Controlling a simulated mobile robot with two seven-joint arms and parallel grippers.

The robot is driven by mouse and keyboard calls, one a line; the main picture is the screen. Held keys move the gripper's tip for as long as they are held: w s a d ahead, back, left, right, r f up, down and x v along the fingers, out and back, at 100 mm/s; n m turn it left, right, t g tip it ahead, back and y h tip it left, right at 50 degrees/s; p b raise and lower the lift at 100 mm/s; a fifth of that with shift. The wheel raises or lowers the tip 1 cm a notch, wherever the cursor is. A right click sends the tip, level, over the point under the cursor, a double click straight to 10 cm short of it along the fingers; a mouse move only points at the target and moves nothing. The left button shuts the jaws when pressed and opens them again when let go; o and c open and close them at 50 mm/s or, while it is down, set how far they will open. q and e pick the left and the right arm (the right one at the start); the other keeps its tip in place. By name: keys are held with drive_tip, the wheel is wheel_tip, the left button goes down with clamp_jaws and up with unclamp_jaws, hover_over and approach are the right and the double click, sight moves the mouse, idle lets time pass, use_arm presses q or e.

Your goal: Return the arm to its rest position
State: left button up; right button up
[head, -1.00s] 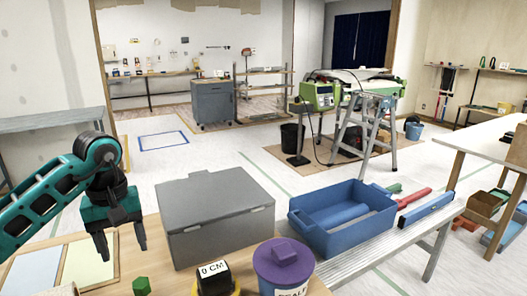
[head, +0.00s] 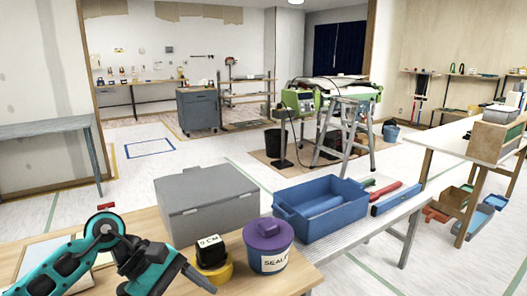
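My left arm reaches in at the bottom left, low over the wooden table (head: 150,222). Its gripper (head: 190,283) is at the picture's lower edge, left of and in front of the black block marked "0 CM" (head: 211,252). One dark finger shows. The other is not clearly visible, so I cannot tell whether the gripper is open or shut. Nothing is seen held in it. My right arm and gripper are out of view.
A grey lidded box (head: 207,205) stands behind the gripper. A purple-lidded tub (head: 268,246) is to its right. The black block sits on a yellow round piece (head: 216,271). A blue tray (head: 321,208) lies on the plank bench further right. Open floor lies beyond.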

use_arm(q)
drive_tip(key=s+d+r+n+t+h, duration=0.35)
drive_tip(key=d+n+h, duration=0.55)
drive_tip(key=n, duration=0.3)
drive_tip(key=a+f+n+t+y+p, duration=0.1)
drive_tip(key=a+f+n+t+y, duration=0.3)
drive_tip(key=n, duration=0.8)
drive_tip(key=a+f+n+t+y, duration=0.25)
drive_tip(key=n+t+y, duration=0.2)
drive_tip(key=n, duration=0.75)
drive_tip(key=a+f+n+t+y+p, duration=0.1)
drive_tip(key=a+f+n+t+y, duration=0.4)
drive_tip(key=n, duration=0.6)
drive_tip(key=s+a+f+n+g+y, duration=0.2)
drive_tip(key=s+f+n+g, duration=0.3)
drive_tip(key=s+f+n, duration=0.5)
drive_tip(key=shift+a+n, duration=0.3)
drive_tip(key=shift+n, duration=0.7)
drive_tip(key=shift+w+y+p, duration=0.1)
drive_tip(key=shift+y+p, duration=0.15)
drive_tip(key=shift+p, duration=0.05)
